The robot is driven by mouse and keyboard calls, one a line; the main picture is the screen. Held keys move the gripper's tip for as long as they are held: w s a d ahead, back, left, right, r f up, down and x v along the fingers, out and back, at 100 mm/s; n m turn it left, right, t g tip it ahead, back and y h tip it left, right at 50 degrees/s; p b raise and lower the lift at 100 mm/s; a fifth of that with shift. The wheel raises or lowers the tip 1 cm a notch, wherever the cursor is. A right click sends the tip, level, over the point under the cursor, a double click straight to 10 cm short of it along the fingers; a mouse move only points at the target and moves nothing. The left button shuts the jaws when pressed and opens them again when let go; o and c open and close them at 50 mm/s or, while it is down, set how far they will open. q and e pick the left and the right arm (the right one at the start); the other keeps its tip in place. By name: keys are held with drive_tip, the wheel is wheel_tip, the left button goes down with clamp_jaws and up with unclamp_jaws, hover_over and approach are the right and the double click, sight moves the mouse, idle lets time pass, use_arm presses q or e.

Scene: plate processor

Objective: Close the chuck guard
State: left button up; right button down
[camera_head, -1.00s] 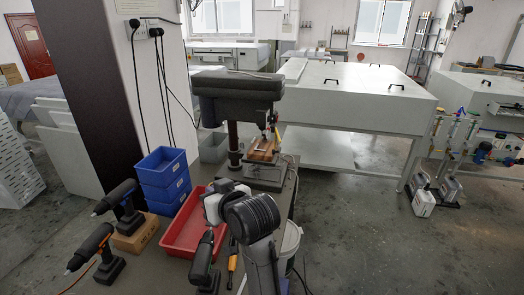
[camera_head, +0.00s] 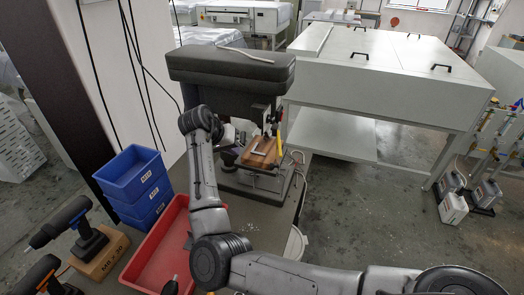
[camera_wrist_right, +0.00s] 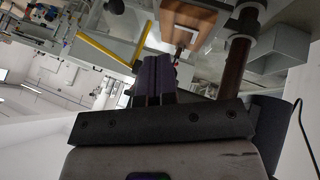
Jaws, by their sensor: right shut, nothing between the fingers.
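The drill press (camera_head: 232,68), with a dark grey head, stands on the bench in the head view. The chuck guard seems to be the clear panel with a yellow edge (camera_head: 279,144) at the right of the chuck; the yellow edge forms an L in the right wrist view (camera_wrist_right: 104,50). The clear part is hard to make out. My right gripper (camera_head: 240,134) is below the drill head, left of the chuck and partly hidden. My left gripper is not in view.
A wooden block (camera_head: 258,152) lies on the press table. Blue bins (camera_head: 134,178) and a red tray (camera_head: 153,257) stand left of my right arm.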

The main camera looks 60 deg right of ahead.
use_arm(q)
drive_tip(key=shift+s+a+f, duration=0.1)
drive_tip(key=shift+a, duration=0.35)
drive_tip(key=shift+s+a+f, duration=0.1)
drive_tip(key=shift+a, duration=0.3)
use_arm(e)
drive_tip(key=s+d+f, duration=0.6)
drive_tip(key=s+f, duration=0.1)
drive_tip(key=f, duration=0.1)
drive_tip(key=shift+d+m, duration=0.15)
drive_tip(key=shift+m, duration=0.15)
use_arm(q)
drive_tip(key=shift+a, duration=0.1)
